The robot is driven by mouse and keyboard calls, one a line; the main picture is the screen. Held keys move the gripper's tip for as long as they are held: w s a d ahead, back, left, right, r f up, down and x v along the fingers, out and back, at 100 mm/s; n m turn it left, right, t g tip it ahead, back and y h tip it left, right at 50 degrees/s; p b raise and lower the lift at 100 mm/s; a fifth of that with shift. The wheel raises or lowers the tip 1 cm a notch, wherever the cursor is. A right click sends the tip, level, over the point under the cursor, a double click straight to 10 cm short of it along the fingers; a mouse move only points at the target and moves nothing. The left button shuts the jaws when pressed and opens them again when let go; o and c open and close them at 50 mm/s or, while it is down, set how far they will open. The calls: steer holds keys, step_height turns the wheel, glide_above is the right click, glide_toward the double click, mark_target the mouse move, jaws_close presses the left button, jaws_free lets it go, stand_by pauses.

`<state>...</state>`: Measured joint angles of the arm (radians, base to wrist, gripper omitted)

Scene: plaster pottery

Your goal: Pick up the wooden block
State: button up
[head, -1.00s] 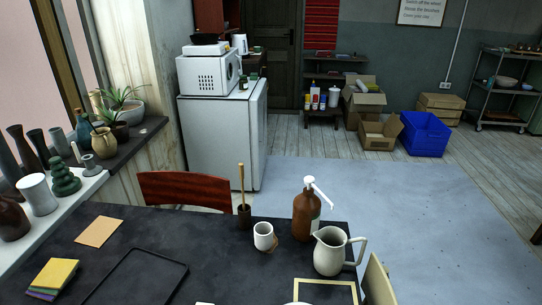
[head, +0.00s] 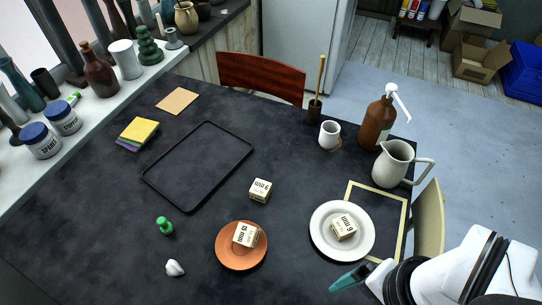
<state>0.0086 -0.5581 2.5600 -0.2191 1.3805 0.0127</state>
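Three pale wooden blocks with dark printed markings show on the dark table. One wooden block (head: 260,190) stands on the bare tabletop near the middle. A second block (head: 246,235) sits on a terracotta saucer (head: 222,256). A third block (head: 344,227) sits on a white plate (head: 321,243). My gripper (head: 348,279) is at the lower right, below the white plate in the picture and apart from all three blocks. Only a teal finger part shows clearly, so its opening is hidden from view. No block shows at its tip.
A black tray (head: 147,183) lies left of the middle. A green stopper-like piece (head: 164,227) and a small white lump (head: 174,268) are near the saucer. A white cup (head: 329,135), brown pump bottle (head: 377,122) and cream pitcher (head: 393,165) stand at the back right. The front left is clear.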

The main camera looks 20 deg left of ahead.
steer(key=shift+c, duration=1.2)
